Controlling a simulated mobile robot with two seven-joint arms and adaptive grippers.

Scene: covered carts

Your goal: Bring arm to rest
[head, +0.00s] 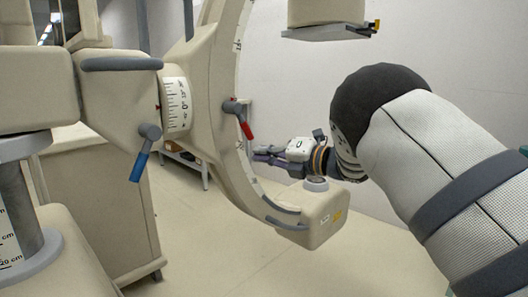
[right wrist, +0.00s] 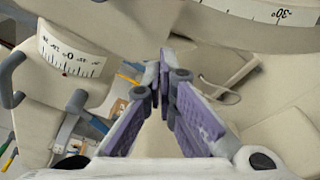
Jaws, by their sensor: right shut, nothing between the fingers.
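My right arm (head: 430,150), with a white mesh cover and a black joint cover, comes in from the right in the head view. Its gripper (head: 268,156) points left, close to the inner side of the C-shaped frame (head: 228,80); whether they touch cannot be told. In the right wrist view the purple-padded fingers (right wrist: 162,85) meet at their tips, shut and empty. My left gripper is not in view.
The beige machine carries a blue-handled lever (head: 140,158), a red-handled lever (head: 243,125) and a round scale (head: 176,104). Its lower block (head: 320,218) sits beneath my right wrist and its upper housing (head: 325,12) above. Open floor (head: 210,265) lies in front.

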